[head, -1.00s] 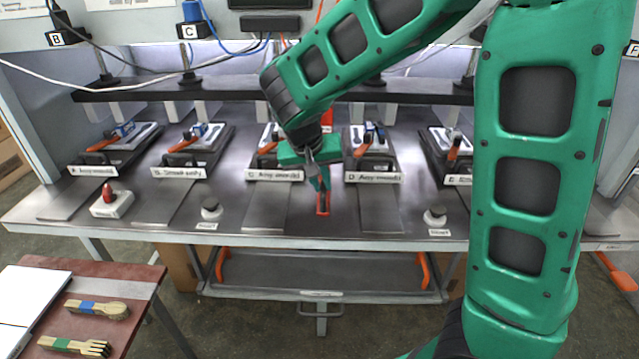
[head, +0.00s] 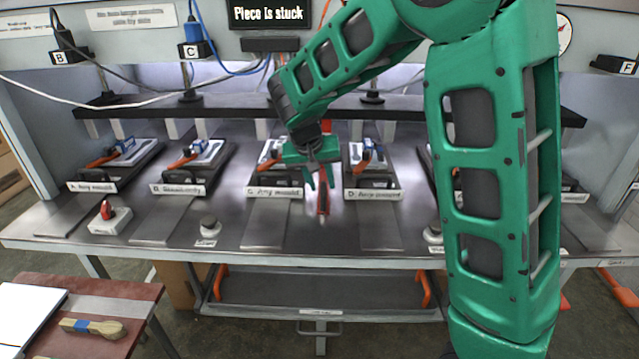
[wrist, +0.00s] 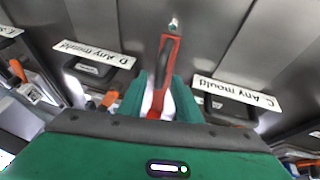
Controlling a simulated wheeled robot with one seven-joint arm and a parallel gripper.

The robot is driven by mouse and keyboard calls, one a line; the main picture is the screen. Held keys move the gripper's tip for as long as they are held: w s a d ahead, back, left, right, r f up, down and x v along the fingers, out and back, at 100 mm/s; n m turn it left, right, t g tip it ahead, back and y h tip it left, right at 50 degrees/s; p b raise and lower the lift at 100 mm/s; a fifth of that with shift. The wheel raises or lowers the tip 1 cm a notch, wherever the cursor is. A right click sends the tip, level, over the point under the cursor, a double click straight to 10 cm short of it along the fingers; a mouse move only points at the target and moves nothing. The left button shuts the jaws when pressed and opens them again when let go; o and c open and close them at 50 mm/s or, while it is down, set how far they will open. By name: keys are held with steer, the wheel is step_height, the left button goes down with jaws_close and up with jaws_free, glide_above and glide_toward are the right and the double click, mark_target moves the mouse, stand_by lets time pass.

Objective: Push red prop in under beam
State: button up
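The red prop (head: 323,203) stands on the metal table between stations C and D, in front of the dark beam (head: 225,111). In the wrist view the red prop (wrist: 170,52) has a dark strip along it and a small metal piece at its far end. My gripper (head: 319,178) is around the near part of the prop, one green finger on each side. In the wrist view my gripper (wrist: 160,92) shows light gaps between the fingers and the prop, so it looks open. My arm hides part of the beam.
Moulds with labels flank the prop, station C (head: 275,192) on the left and D (head: 372,193) on the right. A red button (head: 108,213) and grey knobs stand near the front edge. A sign (head: 268,14) reads "Piece is stuck". Bare metal lies before the prop.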

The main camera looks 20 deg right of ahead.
steer(key=v, duration=1)
steer(key=shift+a+r, duration=0.2)
steer(key=shift+r, duration=0.1)
steer(key=s+d+f+m+g+y, duration=0.1)
steer(key=s+d+g, duration=0.1)
steer(key=s+d, duration=1.2)
steer(key=s+d+f+y, duration=0.1)
steer(key=s+d+f, duration=0.1)
steer(key=s, duration=0.8)
steer(key=s+d+f+m+g+y, duration=0.1)
steer(key=s+f, duration=0.2)
steer(key=s, duration=0.8)
steer(key=shift+d+f+y, duration=0.4)
